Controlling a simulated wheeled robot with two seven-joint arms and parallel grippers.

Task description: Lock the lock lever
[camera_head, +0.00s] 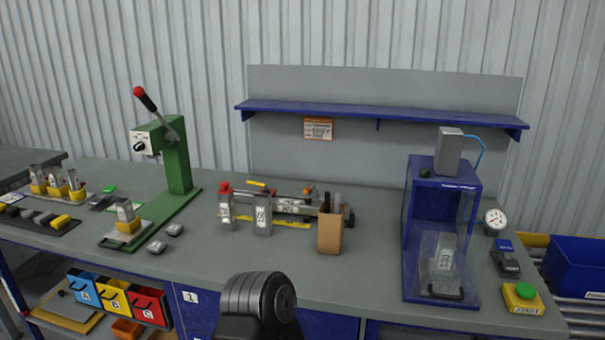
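A small bench fixture (290,207) lies in the middle of the table, with rods, a yellow piece (256,183) at its upper left and an orange knob (309,191) near its right end. Bottles and a brown holder partly hide it. A green press (178,160) stands to the left, its long lever (160,112) raised and tilted, ending in a red knob (139,91). I cannot tell which part is the lock lever or how it is set. A dark rounded part of my arm shows at the bottom middle. No gripper fingers are in view.
A red-capped bottle (226,206), a grey bottle (262,216) and the brown holder (329,232) stand before the fixture. A blue frame (411,231) with a clear guard, a dial gauge (495,221) and a green-button box (523,299) are at right. The front middle tabletop is clear.

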